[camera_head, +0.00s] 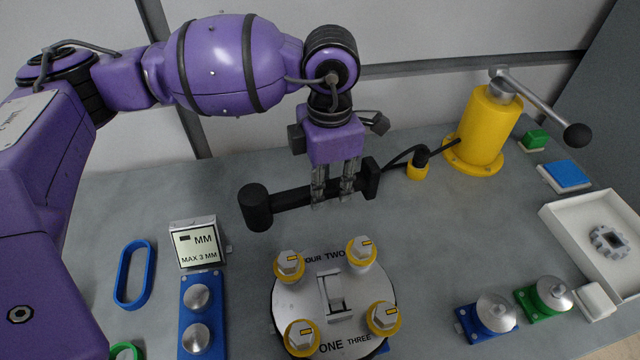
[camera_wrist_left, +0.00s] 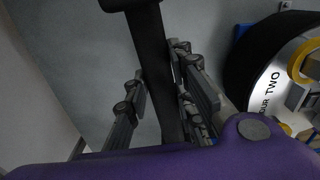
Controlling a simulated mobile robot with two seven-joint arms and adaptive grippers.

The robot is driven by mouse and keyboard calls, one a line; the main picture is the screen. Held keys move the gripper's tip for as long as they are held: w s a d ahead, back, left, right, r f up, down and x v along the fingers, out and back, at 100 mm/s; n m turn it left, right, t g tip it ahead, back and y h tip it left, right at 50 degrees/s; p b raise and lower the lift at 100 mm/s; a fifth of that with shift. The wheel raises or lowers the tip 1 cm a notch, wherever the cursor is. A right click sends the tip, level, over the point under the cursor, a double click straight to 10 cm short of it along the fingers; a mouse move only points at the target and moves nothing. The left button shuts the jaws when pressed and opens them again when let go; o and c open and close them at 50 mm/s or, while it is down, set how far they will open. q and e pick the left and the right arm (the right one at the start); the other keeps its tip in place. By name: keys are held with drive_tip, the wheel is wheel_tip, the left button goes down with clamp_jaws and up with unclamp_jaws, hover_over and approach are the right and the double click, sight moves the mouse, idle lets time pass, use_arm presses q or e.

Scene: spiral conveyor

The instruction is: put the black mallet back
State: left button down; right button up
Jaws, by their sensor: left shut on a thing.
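The black mallet (camera_head: 257,206) is in my left gripper (camera_head: 333,199), above the grey table behind the round plate. Its large head is at the left and its handle runs right, through the fingers, to a smaller black block (camera_head: 371,178). The fingers are shut around the handle. In the left wrist view the handle (camera_wrist_left: 155,62) passes between the finger pads of my left gripper (camera_wrist_left: 165,105). Whether the mallet touches the table is hard to tell. No separate holder for it can be made out. My right gripper is not in view.
A round plate with several yellow-ringed bolts (camera_head: 333,308) stands in front. A yellow post with a crank (camera_head: 485,125) is at the back right. A white tray (camera_head: 560,222) holds a grey gear (camera_head: 607,241). A gauge sign (camera_head: 197,243) and blue ring (camera_head: 133,274) are left.

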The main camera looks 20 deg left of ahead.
sight(327, 183)
use_arm(q)
drive_tip(key=shift+f, duration=2.2)
drive_tip(key=c, duration=1.5)
unclamp_jaws()
drive_tip(key=shift+w+a+r+b, duration=0.1)
drive_tip(key=shift+r+b, duration=0.05)
drive_tip(key=shift+r, duration=1.85)
drive_tip(key=shift+w+a+r+b, duration=0.1)
drive_tip(key=shift+r+b, duration=0.05)
drive_tip(key=shift+r, duration=1.8)
